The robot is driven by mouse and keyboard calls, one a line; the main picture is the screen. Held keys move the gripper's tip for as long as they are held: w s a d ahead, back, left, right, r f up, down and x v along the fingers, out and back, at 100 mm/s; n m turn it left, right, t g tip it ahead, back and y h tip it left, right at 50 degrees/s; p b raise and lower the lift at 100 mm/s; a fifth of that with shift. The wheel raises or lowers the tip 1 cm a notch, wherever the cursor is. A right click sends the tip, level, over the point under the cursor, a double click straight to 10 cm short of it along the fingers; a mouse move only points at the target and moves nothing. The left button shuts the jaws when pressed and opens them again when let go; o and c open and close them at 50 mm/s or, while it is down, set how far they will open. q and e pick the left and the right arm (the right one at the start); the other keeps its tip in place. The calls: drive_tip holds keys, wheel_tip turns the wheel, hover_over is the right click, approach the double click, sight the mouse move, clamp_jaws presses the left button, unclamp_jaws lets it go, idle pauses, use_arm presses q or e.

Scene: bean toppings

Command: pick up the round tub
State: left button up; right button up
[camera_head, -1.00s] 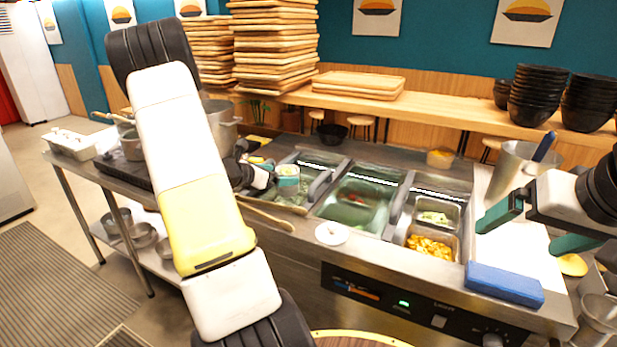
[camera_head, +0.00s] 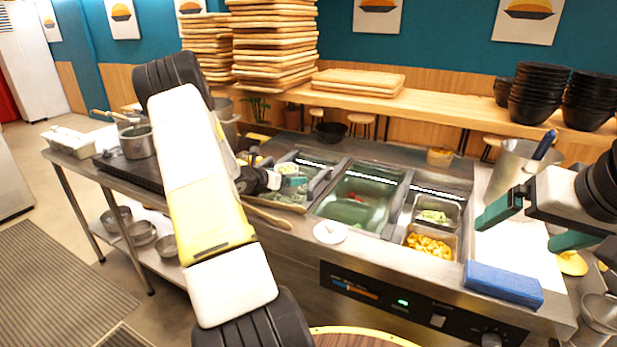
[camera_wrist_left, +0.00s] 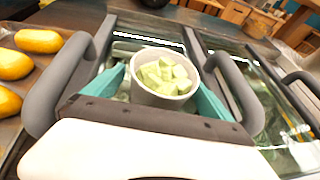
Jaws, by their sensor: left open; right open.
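The round tub (camera_wrist_left: 165,97), pale grey-white and full of light green cubes, is upright in the middle of the left wrist view. It also shows, small, in the head view (camera_head: 288,169) at the left well of the counter. My left gripper (camera_head: 287,181) is open, with one teal finger on each side of the tub in the left wrist view (camera_wrist_left: 162,88). I cannot tell whether the fingers touch it. The tub's lower part is hidden by the gripper. My right gripper (camera_head: 530,226) is open and empty over the right end of the counter.
Grey curved handles (camera_wrist_left: 68,85) flank the left gripper closely. Yellow oblong items (camera_wrist_left: 38,41) lie on a tray at left. A metal pan of yellow cubes (camera_head: 429,246), a white lid-like disc (camera_head: 330,232) and a blue block (camera_head: 503,283) are on the counter.

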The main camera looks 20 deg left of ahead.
use_arm(q)
drive_tip(key=c, duration=1.6)
